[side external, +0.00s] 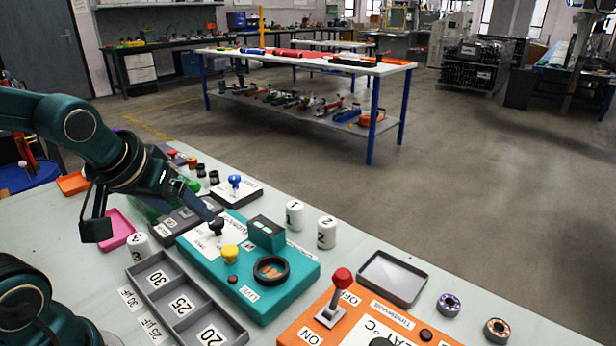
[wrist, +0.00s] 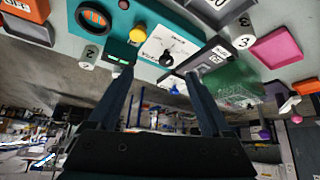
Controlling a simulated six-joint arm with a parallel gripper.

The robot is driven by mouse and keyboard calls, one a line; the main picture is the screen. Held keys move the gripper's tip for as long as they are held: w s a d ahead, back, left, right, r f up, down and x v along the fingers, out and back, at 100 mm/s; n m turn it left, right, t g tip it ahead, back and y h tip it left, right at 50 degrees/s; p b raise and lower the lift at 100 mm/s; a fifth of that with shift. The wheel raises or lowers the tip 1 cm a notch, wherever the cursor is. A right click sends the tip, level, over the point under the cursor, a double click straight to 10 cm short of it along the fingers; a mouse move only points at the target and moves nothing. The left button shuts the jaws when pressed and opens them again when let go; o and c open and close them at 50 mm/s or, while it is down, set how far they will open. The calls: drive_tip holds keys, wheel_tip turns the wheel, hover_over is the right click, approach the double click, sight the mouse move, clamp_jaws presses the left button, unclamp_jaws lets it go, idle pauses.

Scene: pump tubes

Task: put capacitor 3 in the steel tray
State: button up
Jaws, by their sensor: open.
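Capacitor 3, a white cylinder marked 3 (side external: 138,246), stands upright between the pink tray and the grey compartment tray. It also shows in the wrist view (wrist: 236,35), at the upper right, beyond my right finger. The steel tray (side external: 392,278) is a shallow grey metal tray behind the orange panel; its visible interior is empty. My gripper (wrist: 160,72) is open, with nothing between its fingers. In the side external view its dark finger reaches over the teal panel near the black knob. My gripper is apart from capacitor 3 and far from the steel tray.
Capacitor 1 (side external: 294,215) and capacitor 2 (side external: 326,232) stand behind the teal panel (side external: 205,252). The grey compartment tray (side external: 185,300) is marked 30, 25 and 20. A red-topped lever (side external: 342,280) rises from the orange panel. A pink tray (side external: 117,229) lies beside capacitor 3.

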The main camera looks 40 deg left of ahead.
sight(136, 240)
drive_tip(key=s+a+f+n+g, duration=0.1)
drive_tip(key=a+f+n, duration=0.1)
drive_tip(key=a, duration=0.2)
drive_tip(key=s+a+f+n+g, duration=0.1)
drive_tip(key=s+a+f+n, duration=0.1)
drive_tip(key=a, duration=0.1)
drive_tip(key=s+a+f+n+g+y, duration=0.1)
drive_tip(key=a+f+n, duration=0.1)
drive_tip(key=a+f, duration=0.1)
drive_tip(key=shift+s+a+g, duration=0.4)
drive_tip(key=shift+a, duration=0.4)
drive_tip(key=shift+s+a+f, duration=0.2)
drive_tip(key=shift+s+a, duration=0.1)
drive_tip(key=shift+s, duration=0.05)
drive_tip(key=shift+x, duration=2.45)
clamp_jaws()
drive_tip(key=shift+r, duration=0.15)
